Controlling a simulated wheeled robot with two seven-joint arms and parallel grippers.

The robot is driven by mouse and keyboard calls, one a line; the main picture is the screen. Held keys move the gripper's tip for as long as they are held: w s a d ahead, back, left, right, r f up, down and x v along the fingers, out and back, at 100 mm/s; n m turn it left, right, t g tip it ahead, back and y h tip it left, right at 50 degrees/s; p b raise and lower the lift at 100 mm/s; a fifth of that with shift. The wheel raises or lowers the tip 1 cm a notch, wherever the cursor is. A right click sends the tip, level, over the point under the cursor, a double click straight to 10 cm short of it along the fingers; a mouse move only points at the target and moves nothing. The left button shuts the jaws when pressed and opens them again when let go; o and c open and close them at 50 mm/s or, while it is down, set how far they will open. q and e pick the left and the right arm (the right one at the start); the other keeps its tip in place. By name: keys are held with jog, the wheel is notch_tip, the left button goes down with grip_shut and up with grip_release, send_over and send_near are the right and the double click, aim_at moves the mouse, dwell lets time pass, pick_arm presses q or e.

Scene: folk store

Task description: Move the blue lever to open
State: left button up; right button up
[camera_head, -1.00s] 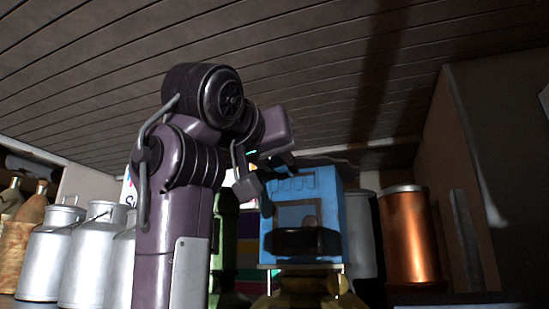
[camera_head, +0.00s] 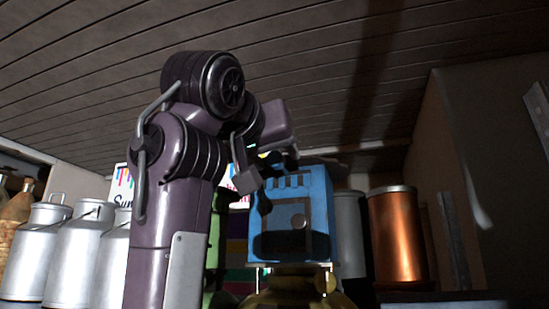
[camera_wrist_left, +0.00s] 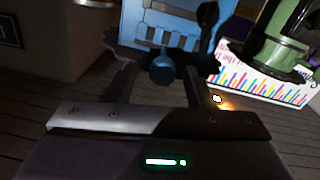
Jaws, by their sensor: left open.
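The blue machine (camera_head: 290,235) is a box with a framed panel and a round knob on its front. It also shows at the top of the left wrist view (camera_wrist_left: 150,30), which looks upside down. My left gripper (camera_head: 255,190) is at the box's upper left. In the left wrist view my left gripper (camera_wrist_left: 158,84) is open, with a dull blue ball-ended lever (camera_wrist_left: 162,68) appearing between its fingers. I cannot tell whether they touch it. A black-knobbed lever (camera_wrist_left: 207,14) shows close by. The blue lever is not clear in the head view. My right gripper is out of view.
Metal milk cans (camera_head: 78,255) stand at the left. A copper-coloured canister (camera_head: 397,235) and a grey one (camera_head: 350,235) stand right of the blue machine. A green object (camera_wrist_left: 283,30) and a striped sign (camera_wrist_left: 262,78) are near the gripper in the left wrist view.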

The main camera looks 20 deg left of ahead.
pick_arm(q)
jog(key=s+b, duration=0.3)
jog(key=s, duration=0.4)
jog(key=shift+a, duration=0.1)
dwell(0.4)
jog(key=shift+f, duration=0.1)
